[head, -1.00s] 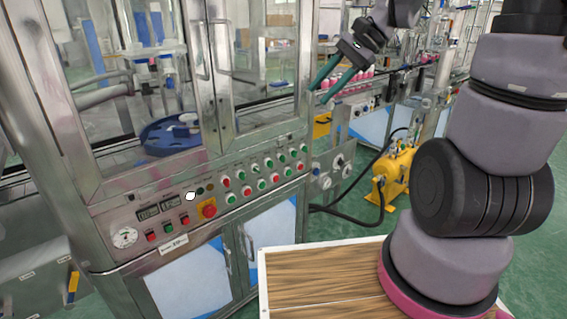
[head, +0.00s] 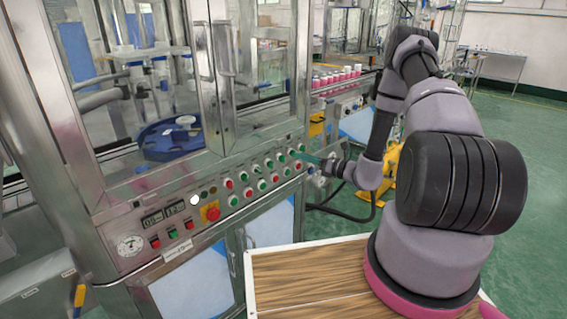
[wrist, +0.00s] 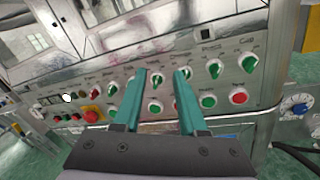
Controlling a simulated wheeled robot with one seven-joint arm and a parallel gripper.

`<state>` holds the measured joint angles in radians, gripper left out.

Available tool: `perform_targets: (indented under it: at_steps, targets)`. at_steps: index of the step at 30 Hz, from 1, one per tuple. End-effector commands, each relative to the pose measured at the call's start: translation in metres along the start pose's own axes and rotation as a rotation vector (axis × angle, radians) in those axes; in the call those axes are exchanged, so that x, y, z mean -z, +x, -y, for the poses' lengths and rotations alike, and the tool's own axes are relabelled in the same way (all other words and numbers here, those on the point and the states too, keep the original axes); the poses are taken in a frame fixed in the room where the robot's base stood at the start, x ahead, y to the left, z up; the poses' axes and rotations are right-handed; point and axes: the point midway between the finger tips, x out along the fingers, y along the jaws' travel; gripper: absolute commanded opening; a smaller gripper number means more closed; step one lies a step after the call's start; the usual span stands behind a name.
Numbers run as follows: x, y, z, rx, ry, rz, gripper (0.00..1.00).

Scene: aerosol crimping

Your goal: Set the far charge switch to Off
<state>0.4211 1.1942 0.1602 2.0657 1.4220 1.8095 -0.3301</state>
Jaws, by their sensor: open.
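The control panel (head: 222,205) carries a row of green-and-white rotary switches above a row of red and green buttons. In the wrist view the switch at the far right end (wrist: 249,60) and the one left of it (wrist: 215,68) are in clear sight, right of the fingers; their labels are too small to read surely. My gripper (wrist: 162,75) is open, with teal fingers pointing at the panel. Another green switch (wrist: 157,80) shows between the fingertips. In the head view my gripper (head: 302,156) is at the panel's right end, and contact cannot be told.
A red emergency stop on a yellow plate (head: 212,212) sits left on the panel. A blue knob (wrist: 297,106) is beyond the panel's right edge. Yellow equipment (head: 391,170) and a black hose (head: 345,214) stand right of the machine.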

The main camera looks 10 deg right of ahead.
Motion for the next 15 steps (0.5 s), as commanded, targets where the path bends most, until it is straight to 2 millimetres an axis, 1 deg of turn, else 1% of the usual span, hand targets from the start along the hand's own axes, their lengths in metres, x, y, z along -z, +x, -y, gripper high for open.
perform_targets:
  at_steps: [1, 3, 6, 8, 11, 15]
  targets:
    - [0.017, -0.006, 0.011, 0.047, 0.042, 0.016, 0.41]
    - [0.032, -0.012, 0.024, 0.101, 0.080, 0.038, 0.41]
    - [0.046, -0.018, 0.035, 0.150, 0.112, 0.057, 0.41]
    - [0.049, -0.018, 0.038, 0.163, 0.119, 0.062, 0.41]
    - [0.050, -0.012, 0.040, 0.167, 0.122, 0.064, 0.41]
    - [0.049, 0.010, 0.042, 0.164, 0.120, 0.063, 0.41]
